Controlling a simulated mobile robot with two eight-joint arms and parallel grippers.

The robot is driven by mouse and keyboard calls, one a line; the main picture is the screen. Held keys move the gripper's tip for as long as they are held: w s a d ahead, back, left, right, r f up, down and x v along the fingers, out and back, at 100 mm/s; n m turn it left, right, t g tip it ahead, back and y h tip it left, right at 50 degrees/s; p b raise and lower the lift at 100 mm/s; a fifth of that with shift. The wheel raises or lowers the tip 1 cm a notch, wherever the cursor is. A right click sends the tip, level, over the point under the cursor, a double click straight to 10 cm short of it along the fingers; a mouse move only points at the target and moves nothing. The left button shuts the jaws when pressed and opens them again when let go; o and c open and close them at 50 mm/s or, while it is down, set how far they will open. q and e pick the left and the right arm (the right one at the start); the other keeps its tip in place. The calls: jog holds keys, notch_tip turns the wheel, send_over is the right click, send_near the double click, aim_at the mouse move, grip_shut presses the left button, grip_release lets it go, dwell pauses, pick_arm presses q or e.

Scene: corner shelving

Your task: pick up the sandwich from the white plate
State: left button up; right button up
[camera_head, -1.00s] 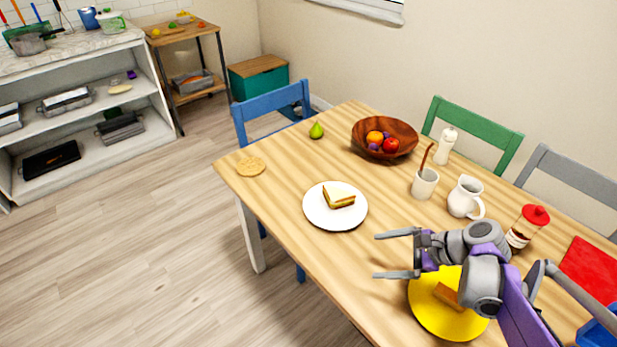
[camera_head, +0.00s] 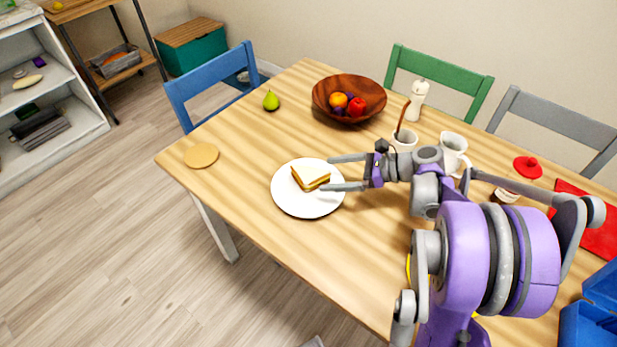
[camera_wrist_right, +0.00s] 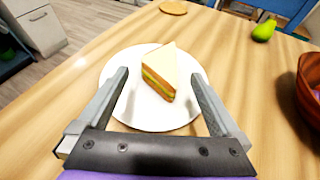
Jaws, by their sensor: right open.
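The sandwich (camera_head: 311,178) is a triangular half with pale bread and a layered filling. It lies on the white plate (camera_head: 292,203) on the wooden table. My right gripper (camera_head: 346,173) is open, its fingertips reaching over the plate's right side, close to the sandwich. In the right wrist view the sandwich (camera_wrist_right: 160,72) lies ahead and between the lines of the two open fingers (camera_wrist_right: 158,80), with the white plate (camera_wrist_right: 140,113) beneath. No contact with the sandwich shows. My left gripper is not in view.
A wooden fruit bowl (camera_head: 330,88), a green pear (camera_head: 271,100) and a round tan coaster-like disc (camera_head: 201,156) are on the table. A white cup (camera_head: 405,140) and white jug (camera_head: 453,145) stand behind my right arm. The table's front left is clear.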

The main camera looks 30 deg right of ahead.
aim_at(314, 176)
jog(key=x, duration=0.5)
jog(key=shift+s+b, duration=0.1)
jog(key=shift+b, duration=0.3)
jog(key=c, duration=0.7)
